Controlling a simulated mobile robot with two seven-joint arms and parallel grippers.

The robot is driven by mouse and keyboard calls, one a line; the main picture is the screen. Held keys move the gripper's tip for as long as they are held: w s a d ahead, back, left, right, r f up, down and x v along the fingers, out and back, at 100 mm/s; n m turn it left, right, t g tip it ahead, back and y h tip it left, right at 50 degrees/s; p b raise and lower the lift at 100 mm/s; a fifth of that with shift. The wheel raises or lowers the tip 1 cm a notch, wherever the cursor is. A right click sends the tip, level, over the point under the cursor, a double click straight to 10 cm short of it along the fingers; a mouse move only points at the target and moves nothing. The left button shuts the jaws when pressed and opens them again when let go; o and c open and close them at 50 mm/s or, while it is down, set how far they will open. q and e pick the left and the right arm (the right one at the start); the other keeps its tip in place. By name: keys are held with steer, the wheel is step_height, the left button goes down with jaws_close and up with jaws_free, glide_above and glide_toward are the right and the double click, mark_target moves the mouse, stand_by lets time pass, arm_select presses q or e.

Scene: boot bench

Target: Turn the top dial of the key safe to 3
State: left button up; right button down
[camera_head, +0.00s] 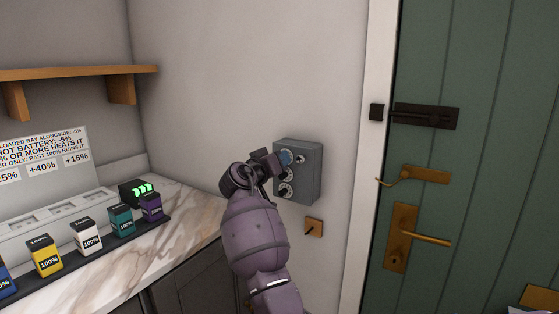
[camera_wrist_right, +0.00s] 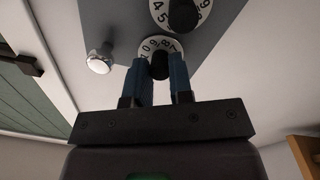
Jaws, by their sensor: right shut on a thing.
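The grey key safe (camera_head: 311,172) is fixed to the wall left of the green door; its face also shows in the right wrist view (camera_wrist_right: 118,18). My right gripper (camera_head: 284,158) is at its top dial. In the right wrist view, which looks turned over, my two blue fingers (camera_wrist_right: 158,66) are shut on the black knob of the top dial (camera_wrist_right: 155,45). Digits 1, 0, 9 and 8 show on its white ring; the rest is hidden, and I cannot tell its setting. Another dial (camera_wrist_right: 182,14) is beside it, untouched. My left gripper is out of view.
A silver knob (camera_wrist_right: 99,58) sticks out beside the top dial. A small wooden plate (camera_head: 313,228) is on the wall below the safe. A marble counter (camera_head: 180,205) with several coloured batteries stands left. The green door (camera_head: 490,80) has brass handles and a dark bolt.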

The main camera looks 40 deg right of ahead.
steer(key=shift+r, duration=0.15)
steer(key=c, duration=1)
jaws_free()
steer(key=v, duration=1)
steer(key=shift+s+a, duration=0.1)
steer(key=shift+a, duration=0.3)
